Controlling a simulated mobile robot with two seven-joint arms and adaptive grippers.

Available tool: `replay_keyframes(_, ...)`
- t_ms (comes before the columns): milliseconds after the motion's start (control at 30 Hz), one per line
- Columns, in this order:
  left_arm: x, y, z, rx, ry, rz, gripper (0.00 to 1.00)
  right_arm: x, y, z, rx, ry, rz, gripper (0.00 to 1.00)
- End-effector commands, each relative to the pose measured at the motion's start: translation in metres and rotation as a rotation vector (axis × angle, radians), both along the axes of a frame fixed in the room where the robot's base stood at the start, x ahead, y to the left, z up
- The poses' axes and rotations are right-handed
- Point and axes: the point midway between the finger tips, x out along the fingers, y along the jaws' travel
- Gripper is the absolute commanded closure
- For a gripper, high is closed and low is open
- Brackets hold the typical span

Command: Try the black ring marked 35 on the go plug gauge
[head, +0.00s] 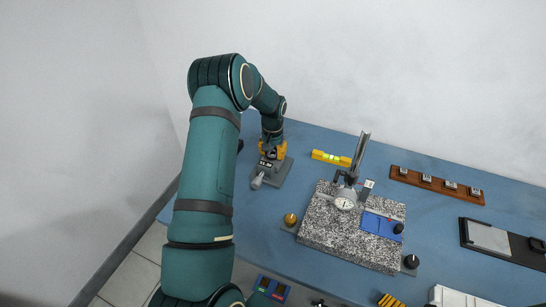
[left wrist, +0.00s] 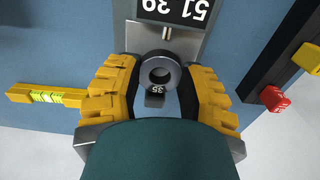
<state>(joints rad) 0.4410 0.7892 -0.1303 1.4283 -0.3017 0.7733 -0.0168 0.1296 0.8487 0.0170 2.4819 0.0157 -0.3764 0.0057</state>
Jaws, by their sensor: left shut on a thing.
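My left gripper (head: 272,153) points down at the far left of the table, over a grey stand (head: 285,177) with a black number label. A light grey cylinder (head: 257,182) sticks out at the stand's front; I cannot tell whether it is the go plug gauge. In the left wrist view, the black ring (left wrist: 159,60), with a tab marked 35, is between the yellow fingers of my left gripper (left wrist: 157,88), which is shut on it. The ring's hole looks grey; I cannot tell whether anything is inside it. The label (left wrist: 178,10) appears upside down there. My right gripper is not in view.
A speckled granite block (head: 330,235) with a dial gauge stand (head: 347,190) is right of the gripper. A yellow level (head: 331,158) lies behind. A wooden rack (head: 436,184) and a black tray (head: 510,247) are further right.

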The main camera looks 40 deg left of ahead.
Motion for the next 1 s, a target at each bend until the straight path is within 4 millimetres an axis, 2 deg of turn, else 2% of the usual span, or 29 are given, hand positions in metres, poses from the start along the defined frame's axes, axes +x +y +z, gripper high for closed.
replay_keyframes(500,0.000,0.000,0.040,0.000,-0.001,0.000,0.91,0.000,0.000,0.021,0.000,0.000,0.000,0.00)
replay_keyframes(1000,0.000,0.000,0.041,0.000,-0.001,0.000,0.91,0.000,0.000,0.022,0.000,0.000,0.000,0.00)
